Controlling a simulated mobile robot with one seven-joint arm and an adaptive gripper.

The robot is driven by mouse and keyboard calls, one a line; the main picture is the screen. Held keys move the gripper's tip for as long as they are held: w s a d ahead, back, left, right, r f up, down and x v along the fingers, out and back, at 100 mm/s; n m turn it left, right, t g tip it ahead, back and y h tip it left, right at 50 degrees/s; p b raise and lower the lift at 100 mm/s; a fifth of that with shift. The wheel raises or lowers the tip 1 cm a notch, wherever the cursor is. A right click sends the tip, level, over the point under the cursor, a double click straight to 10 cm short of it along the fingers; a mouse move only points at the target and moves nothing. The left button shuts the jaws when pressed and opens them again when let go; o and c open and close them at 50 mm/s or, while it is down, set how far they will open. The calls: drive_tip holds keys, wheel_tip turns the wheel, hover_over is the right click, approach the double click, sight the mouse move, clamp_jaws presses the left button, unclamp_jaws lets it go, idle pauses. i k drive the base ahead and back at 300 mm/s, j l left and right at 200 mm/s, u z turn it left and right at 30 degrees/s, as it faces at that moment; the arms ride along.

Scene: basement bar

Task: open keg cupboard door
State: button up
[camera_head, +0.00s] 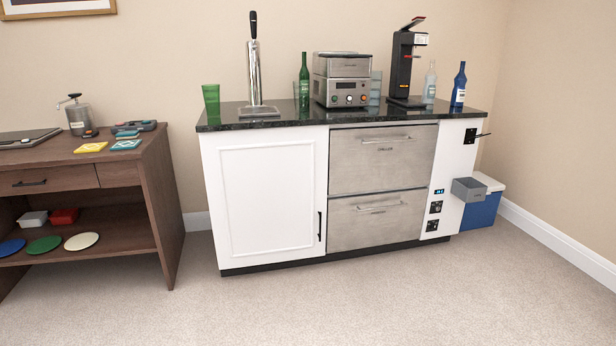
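The keg cupboard door (264,198) is a white framed panel on the left of the bar cabinet, below the beer tap (254,65). It looks shut, flush with the cabinet front. Its black upright handle (320,226) is on the door's right edge, at about mid to lower height. My gripper is not in view, so its state does not show.
Two steel drawers (382,160) are right of the door, both shut. A dark wooden desk (160,190) stands to the left with a gap between. A blue cooler (481,210) is at the right end. The carpet (330,300) in front is clear.

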sight(267, 189)
drive_tip(key=i, duration=1.5)
drive_tip(key=i+l+u, duration=0.1)
drive_tip(key=i+u, duration=0.25)
drive_tip(key=i, duration=0.25)
drive_tip(key=i+l, duration=0.15)
drive_tip(key=i, duration=0.35)
